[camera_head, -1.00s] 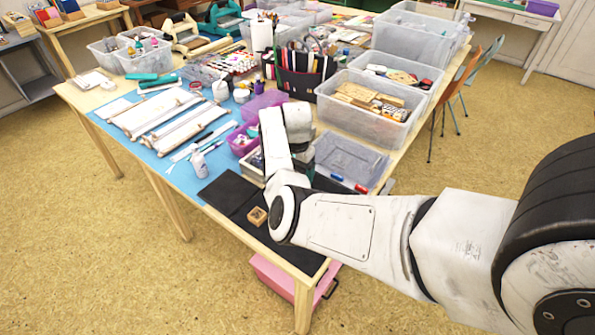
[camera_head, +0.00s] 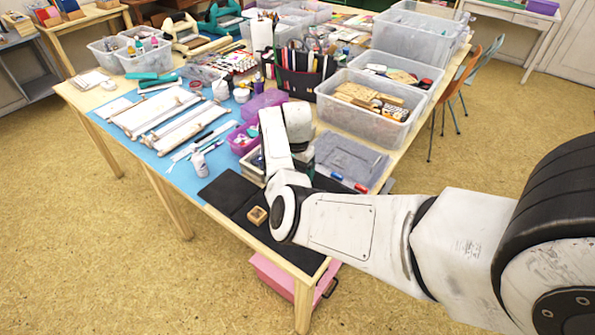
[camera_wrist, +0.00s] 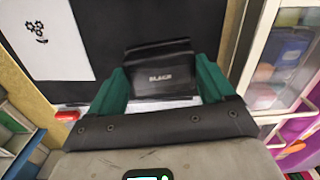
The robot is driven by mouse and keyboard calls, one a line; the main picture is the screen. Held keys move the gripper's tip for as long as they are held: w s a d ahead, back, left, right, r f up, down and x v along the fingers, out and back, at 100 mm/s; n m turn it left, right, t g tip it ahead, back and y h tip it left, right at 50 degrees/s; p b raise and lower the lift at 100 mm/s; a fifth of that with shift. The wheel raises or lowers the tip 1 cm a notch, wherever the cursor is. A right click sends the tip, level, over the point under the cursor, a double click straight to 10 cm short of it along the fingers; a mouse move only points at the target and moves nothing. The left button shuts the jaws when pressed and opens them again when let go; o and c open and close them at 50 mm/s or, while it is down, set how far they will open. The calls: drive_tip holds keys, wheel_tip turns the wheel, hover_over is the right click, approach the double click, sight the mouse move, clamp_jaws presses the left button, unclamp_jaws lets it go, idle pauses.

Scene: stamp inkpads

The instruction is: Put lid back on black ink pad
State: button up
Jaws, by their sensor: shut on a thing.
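A black lid (camera_wrist: 160,68) with the word "BLACK" on it is between the green fingers of my gripper (camera_wrist: 162,80) in the wrist view. The fingers are shut on its two sides, and it sits over a dark surface. A pale strip shows just under its near edge; I cannot tell what it is. The base of the black ink pad cannot be made out in either view. In the head view my arm hides the gripper and the lid.
In the head view, a small wooden block (camera_head: 257,215) lies on the black mat (camera_head: 230,192) near the table's front edge. In the wrist view, a printed white sheet (camera_wrist: 45,40) lies left.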

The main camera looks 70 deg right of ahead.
drive_tip(key=shift+f, duration=0.55)
idle(1.9)
drive_tip(key=o, duration=0.9)
drive_tip(key=shift+c, duration=0.2)
drive_tip(key=shift+r, duration=0.1)
drive_tip(key=shift+r+p, duration=3.1)
drive_tip(key=shift+r, duration=0.35)
drive_tip(key=shift+c, duration=0.2)
clamp_jaws()
